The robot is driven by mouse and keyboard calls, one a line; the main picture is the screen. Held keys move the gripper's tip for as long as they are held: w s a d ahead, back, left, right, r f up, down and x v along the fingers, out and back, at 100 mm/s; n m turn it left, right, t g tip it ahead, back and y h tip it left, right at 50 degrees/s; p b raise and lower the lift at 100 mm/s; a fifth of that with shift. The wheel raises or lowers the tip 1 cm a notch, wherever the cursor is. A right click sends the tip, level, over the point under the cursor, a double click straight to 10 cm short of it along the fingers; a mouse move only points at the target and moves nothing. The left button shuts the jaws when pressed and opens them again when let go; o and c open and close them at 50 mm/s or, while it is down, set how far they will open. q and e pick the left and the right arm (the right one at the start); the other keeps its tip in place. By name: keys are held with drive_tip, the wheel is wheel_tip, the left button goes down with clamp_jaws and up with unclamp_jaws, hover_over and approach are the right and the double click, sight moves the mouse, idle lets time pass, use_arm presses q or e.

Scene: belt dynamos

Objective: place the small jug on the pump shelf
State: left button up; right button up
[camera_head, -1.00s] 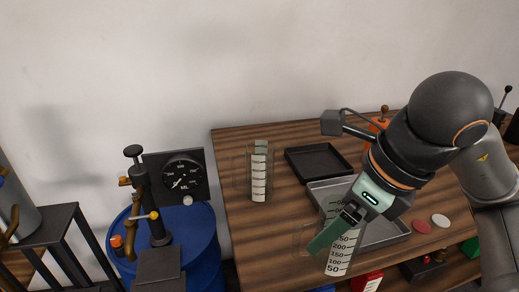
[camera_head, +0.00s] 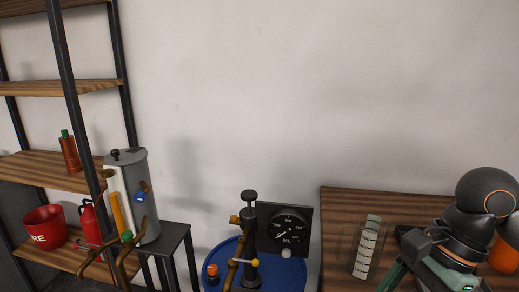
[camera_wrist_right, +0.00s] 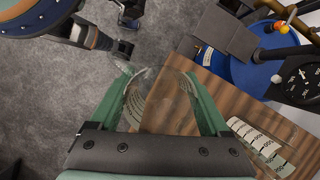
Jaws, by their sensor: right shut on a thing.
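My right gripper (camera_wrist_right: 165,95) is shut on a clear measuring jug (camera_wrist_right: 162,105) with a white scale. The wrist view shows the jug between the green fingers, above the table edge. In the head view the right gripper is at the lower right edge and the held jug is out of frame. The pump (camera_head: 249,240) stands on a blue barrel (camera_head: 222,262). A dark flat plate beside the barrel, seemingly the pump shelf (camera_wrist_right: 226,28), shows empty in the wrist view. An arm with a blue ring, seemingly my left, shows there; its jaws are unclear.
A second clear jug (camera_head: 366,250) stands on the wooden table (camera_head: 345,205); it also shows in the wrist view (camera_wrist_right: 262,145). A black dial panel (camera_head: 290,232) stands behind the pump. A dark stand (camera_head: 172,235) and a shelf rack (camera_head: 60,165) are to the left.

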drive_tip(key=n, duration=0.1)
drive_tip(key=n+g, duration=0.1)
drive_tip(key=w+a+n+p, duration=0.1)
drive_tip(key=shift+w+f+n+h, duration=0.1)
drive_tip(key=shift+f+n+h, duration=0.2)
drive_tip(key=shift+f+n, duration=0.1)
wheel_tip(320, 180, down, 6)
drive_tip(key=w+n+g+h+p, duration=0.2)
drive_tip(key=n+h+p, duration=0.1)
drive_tip(key=n, duration=0.9)
drive_tip(key=shift+w+d+r+g+h, duration=0.15)
drive_tip(key=shift+w+d+g+h, duration=0.1)
drive_tip(key=shift+w+g+h, duration=0.2)
